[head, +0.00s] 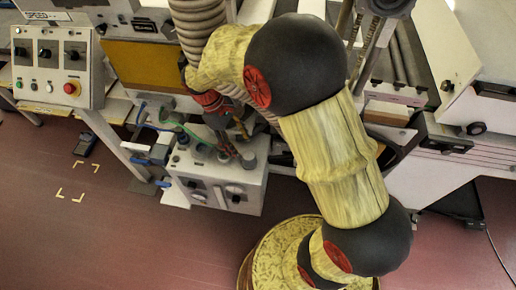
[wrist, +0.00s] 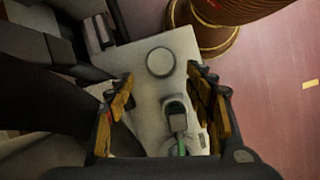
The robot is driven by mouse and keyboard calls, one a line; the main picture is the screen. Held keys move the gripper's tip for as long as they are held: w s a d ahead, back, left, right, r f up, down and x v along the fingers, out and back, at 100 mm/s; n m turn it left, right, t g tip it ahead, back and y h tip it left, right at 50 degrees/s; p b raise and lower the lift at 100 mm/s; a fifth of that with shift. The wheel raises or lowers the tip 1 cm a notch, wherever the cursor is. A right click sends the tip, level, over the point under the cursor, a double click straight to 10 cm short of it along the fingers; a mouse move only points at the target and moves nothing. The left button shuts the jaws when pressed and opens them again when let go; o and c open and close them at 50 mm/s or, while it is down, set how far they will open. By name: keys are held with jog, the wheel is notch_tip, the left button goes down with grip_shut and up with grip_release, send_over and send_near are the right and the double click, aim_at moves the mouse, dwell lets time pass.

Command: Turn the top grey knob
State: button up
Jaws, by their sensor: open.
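A round grey knob (wrist: 160,62) stands on the pale top face of a control box (wrist: 145,45) in the wrist view. My gripper (wrist: 160,73) is open, with its yellow-padded fingers on either side of the knob in the picture; I cannot tell whether they touch it. In the head view my gripper (head: 238,128) is above the rear of the box (head: 205,193), partly hidden by my arm. A grey knob (head: 248,161) shows on the box top below it. The box front has small dials and dark knobs.
A grey fitting with a green hose (wrist: 177,113) stands between the fingers, nearer the palm. A panel (head: 55,65) with black switches and a red button is at left. A ribbed hose (head: 195,28) hangs behind my arm. Red floor (head: 100,235) is clear at front left.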

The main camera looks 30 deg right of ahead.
aim_at(248, 155)
jog(key=shift+n, duration=0.4)
jog(key=b+x, duration=0.1)
jog(key=x, duration=0.4)
jog(key=b+x, duration=0.1)
jog(key=x, duration=0.1)
jog(key=shift+s+d+b, duration=0.2)
jog(key=shift+s+b, duration=0.15)
jog(key=shift+c, duration=0.6)
jog(key=c, duration=1)
